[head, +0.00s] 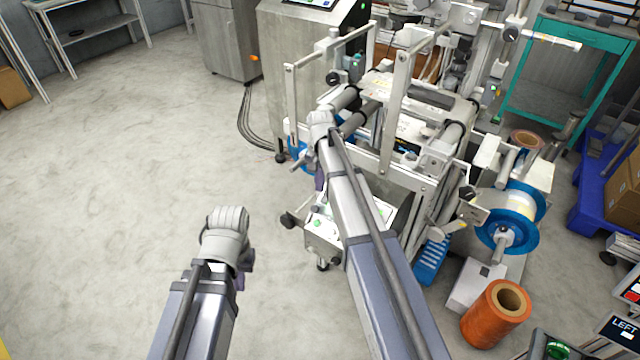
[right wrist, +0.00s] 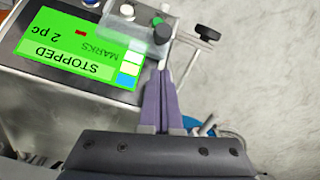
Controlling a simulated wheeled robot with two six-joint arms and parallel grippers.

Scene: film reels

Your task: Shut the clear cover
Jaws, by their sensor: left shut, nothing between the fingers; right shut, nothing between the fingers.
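A small control box with a lit green screen (right wrist: 75,52) fills the upper left of the right wrist view. The screen reads "STOPPED" and "2 pc", upside down. A see-through panel, seemingly the clear cover (right wrist: 116,31), lies over the screen's upper right part, beside the buttons. Its exact angle is hard to tell. My right gripper (right wrist: 162,66) is shut and empty, its tips close to the black knob (right wrist: 162,34) right of the cover. In the head view the box (head: 325,238) stands below my right gripper (head: 320,188). My left gripper (head: 240,283) is shut and empty over the floor.
A white button (right wrist: 125,10) and a green one (right wrist: 157,20) sit near the cover. A black-handled lever (right wrist: 207,33) sticks out to the right. In the head view, the reel machine (head: 415,125) stands behind the box. An orange roll (head: 495,314) stands right. The left floor is clear.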

